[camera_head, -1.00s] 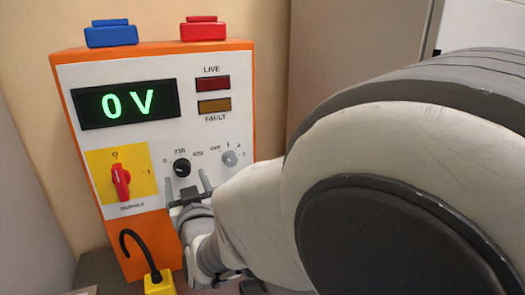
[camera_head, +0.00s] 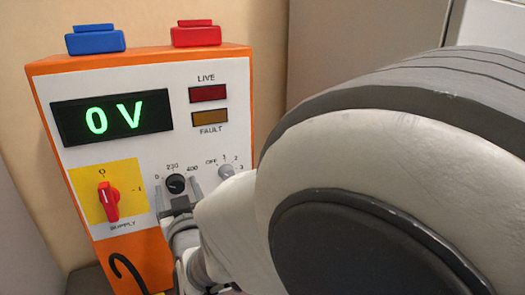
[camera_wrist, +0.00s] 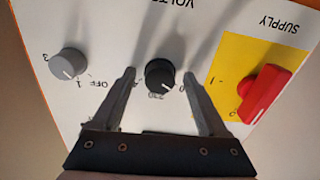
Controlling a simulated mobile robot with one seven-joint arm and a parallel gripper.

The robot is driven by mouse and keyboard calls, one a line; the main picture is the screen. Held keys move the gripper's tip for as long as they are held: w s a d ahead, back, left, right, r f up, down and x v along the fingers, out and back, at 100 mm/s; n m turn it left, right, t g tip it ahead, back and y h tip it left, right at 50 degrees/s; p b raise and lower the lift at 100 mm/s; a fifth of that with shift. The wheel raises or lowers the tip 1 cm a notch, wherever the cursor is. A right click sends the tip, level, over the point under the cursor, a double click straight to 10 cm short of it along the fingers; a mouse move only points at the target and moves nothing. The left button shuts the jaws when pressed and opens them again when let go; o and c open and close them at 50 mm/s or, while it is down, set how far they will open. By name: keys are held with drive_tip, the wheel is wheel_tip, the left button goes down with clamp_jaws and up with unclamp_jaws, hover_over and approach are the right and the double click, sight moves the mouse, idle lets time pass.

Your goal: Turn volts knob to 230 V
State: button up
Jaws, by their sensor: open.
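The volts knob (camera_head: 176,184) is a small black round knob on the white front panel, with 0, 230 and 400 marked around it. In the wrist view the knob (camera_wrist: 160,77) has a pale pointer mark aimed down-right, seemingly between 230 and 0, but too small to read exactly. My gripper (camera_head: 177,188) is open, with one finger on each side of the knob. In the wrist view my gripper (camera_wrist: 159,75) shows gaps between fingers and knob; I cannot tell whether the tips reach its depth. The display (camera_head: 112,117) reads 0 V.
A grey selector knob (camera_head: 227,171) sits close to the right of the volts knob. A red supply switch (camera_head: 108,201) on a yellow plate is to the left. LIVE (camera_head: 208,93) and FAULT (camera_head: 208,117) lamps are above. My arm covers the right side.

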clamp_jaws()
drive_tip(key=shift+f+m+b, duration=0.1)
drive_tip(key=shift+m+b, duration=0.2)
drive_tip(key=shift+b, duration=0.3)
drive_tip(key=m+b, duration=0.2)
drive_tip(key=b, duration=0.1)
drive_tip(key=shift+f, duration=0.15)
drive_tip(key=m+b, duration=0.2)
drive_tip(key=b, duration=0.2)
drive_tip(key=shift+m, duration=0.3)
drive_tip(key=m+b, duration=0.3)
drive_tip(key=b, duration=0.1)
drive_tip(key=shift+m, duration=0.3)
drive_tip(key=m+b, duration=0.3)
drive_tip(key=shift+r, duration=0.25)
drive_tip(key=shift+b, duration=0.35)
